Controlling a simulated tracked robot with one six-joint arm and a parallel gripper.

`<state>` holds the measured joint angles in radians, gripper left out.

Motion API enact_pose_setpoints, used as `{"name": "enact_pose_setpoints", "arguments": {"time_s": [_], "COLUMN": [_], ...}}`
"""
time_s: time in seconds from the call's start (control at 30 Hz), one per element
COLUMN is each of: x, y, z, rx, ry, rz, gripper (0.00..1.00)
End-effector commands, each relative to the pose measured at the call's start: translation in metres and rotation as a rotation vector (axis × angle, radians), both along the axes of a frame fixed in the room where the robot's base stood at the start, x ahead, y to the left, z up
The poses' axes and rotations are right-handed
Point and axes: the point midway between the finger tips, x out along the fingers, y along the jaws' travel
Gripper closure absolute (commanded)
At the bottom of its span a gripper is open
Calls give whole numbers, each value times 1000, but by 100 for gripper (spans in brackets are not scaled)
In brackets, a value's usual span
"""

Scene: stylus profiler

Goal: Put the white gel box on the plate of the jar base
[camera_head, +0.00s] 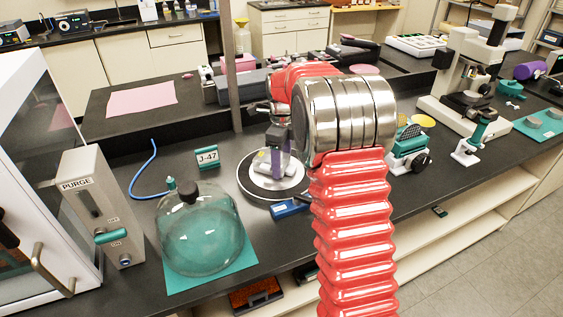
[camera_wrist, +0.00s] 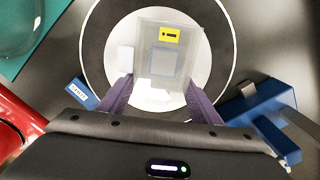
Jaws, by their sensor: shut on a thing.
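The white gel box (camera_wrist: 172,62) is a pale, see-through box with a yellow label, held between the purple fingers of my gripper (camera_wrist: 160,88). In the wrist view it lies over the white plate (camera_wrist: 219,70) of the jar base, inside the dark ring (camera_wrist: 96,48). In the head view my gripper (camera_head: 275,156) is low over the jar base (camera_head: 247,186), partly hidden behind my red arm. I cannot tell whether the box touches the plate. The glass bell jar (camera_head: 199,235) stands apart on a teal mat (camera_head: 240,262).
A blue clamp-like part (camera_wrist: 262,105) sits right of the base in the wrist view. A blue tag (camera_wrist: 82,92) lies at left. A microscope-like instrument (camera_head: 475,75) is at right.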

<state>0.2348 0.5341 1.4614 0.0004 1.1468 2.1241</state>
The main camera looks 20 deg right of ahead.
Motion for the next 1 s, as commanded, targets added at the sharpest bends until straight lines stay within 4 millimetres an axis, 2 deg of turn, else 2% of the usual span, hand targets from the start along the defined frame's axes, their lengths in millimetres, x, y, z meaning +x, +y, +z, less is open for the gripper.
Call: {"name": "enact_pose_setpoints", "arguments": {"time_s": [0.23,0.27,0.5,0.83,1.0], "x": [0,0,0,0,1], "y": [0,0,0,0,0], "z": [-2,-2,-2,1,15], "rx": [0,0,0,0,-1], "ry": [0,0,0,-1,-4], "rz": [0,0,0,0,0], "gripper": [86,40,24,23,23]}}
